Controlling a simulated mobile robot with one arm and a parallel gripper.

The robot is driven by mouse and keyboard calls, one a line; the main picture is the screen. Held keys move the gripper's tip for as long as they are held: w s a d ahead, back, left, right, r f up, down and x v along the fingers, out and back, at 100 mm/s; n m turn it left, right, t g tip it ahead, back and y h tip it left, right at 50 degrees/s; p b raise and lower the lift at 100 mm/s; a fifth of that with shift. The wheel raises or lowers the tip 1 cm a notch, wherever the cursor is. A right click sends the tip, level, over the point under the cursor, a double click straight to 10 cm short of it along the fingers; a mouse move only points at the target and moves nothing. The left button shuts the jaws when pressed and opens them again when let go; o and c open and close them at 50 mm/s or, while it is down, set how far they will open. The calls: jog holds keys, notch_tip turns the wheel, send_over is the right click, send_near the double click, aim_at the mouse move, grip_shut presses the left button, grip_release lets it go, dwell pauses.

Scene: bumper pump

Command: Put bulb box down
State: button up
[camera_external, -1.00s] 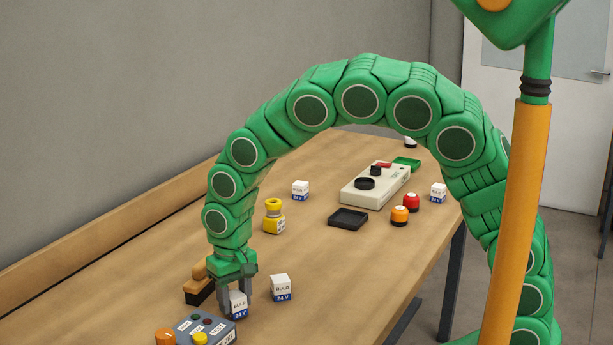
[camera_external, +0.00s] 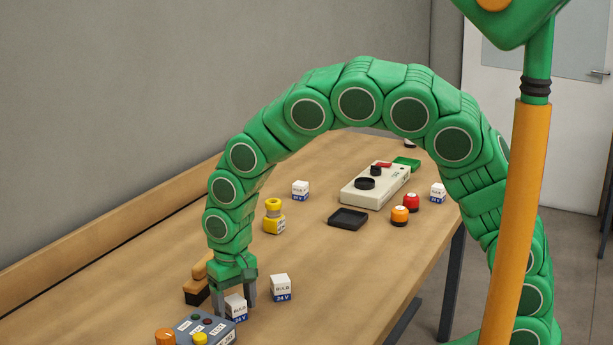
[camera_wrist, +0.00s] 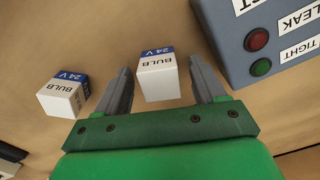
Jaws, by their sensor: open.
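A white bulb box with a blue "24 V" band (camera_external: 236,306) stands on the table just behind the grey test box. It also shows between the fingers in the wrist view (camera_wrist: 158,77). My gripper (camera_external: 237,301) is low over the table and open, with one finger on each side of this box. In the wrist view (camera_wrist: 163,85) a gap shows between the box and each finger. A second bulb box (camera_external: 281,287) stands on the table to the right, outside the fingers; it also shows at the left of the wrist view (camera_wrist: 64,97).
The grey test box (camera_external: 205,328) with coloured buttons is close by. A wooden-handled brush (camera_external: 198,285) lies behind the gripper. A yellow pump-like item (camera_external: 273,216), black tray (camera_external: 348,218) and beige device (camera_external: 375,186) stand farther back. The middle of the table is clear.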

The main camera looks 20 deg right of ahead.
aim_at(234, 298)
notch_tip(234, 298, up, 12)
dwell(0.6)
jog(key=shift+w, duration=0.15)
dwell(0.4)
